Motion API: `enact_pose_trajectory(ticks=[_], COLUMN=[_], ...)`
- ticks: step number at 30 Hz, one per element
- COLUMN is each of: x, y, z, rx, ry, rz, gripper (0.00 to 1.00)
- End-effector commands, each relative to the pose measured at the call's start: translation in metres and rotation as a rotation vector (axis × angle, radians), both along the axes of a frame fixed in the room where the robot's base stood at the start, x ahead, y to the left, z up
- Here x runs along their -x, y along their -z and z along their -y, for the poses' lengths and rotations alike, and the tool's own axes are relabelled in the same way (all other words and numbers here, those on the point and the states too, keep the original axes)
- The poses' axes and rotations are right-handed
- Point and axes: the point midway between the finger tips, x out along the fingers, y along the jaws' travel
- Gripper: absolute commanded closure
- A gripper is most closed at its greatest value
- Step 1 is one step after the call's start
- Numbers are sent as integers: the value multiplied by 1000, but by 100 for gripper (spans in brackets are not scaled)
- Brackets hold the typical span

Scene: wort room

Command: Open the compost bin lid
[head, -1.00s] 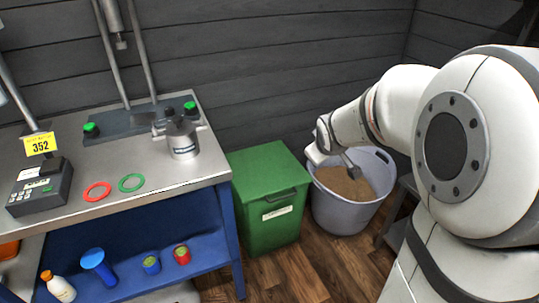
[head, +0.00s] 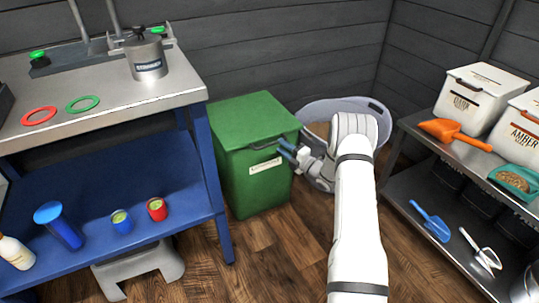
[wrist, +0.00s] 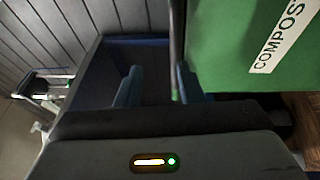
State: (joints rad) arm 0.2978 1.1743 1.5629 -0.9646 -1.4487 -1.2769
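The green compost bin (head: 240,175) stands on the floor between the bench and a grey tub, its green lid (head: 247,120) shut. A dark handle (head: 265,144) runs along the front of the lid, above a white label. My gripper (head: 287,151) is at the right end of this handle, its blue fingers apart. In the wrist view my gripper (wrist: 160,88) is open, with the bin front (wrist: 240,45) and its COMPOST label on the right. A dark upright bar, apparently the handle (wrist: 177,45), shows near the right finger. I cannot tell whether they touch.
The blue-framed bench (head: 215,195) with a steel top stands left of the bin. The grey tub (head: 375,110) is behind my arm. A shelf rack (head: 405,125) with white bins and scoops stands at the right. Wood floor is clear in front of the bin.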

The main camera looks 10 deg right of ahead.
Motion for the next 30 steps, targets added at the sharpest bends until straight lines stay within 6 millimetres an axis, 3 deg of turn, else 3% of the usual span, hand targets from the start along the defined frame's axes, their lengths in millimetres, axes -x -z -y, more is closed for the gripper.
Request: enact_pose_trajectory(ticks=[1, 5, 21, 30], x=[4, 10, -41, -46], y=[16, 28, 17, 14], z=[0, -2, -47, -51], rx=[-4, -9, -10, -11], ry=[-17, -43, -47, -44], rz=[21, 65, 72, 71], gripper=[66, 66, 66, 66])
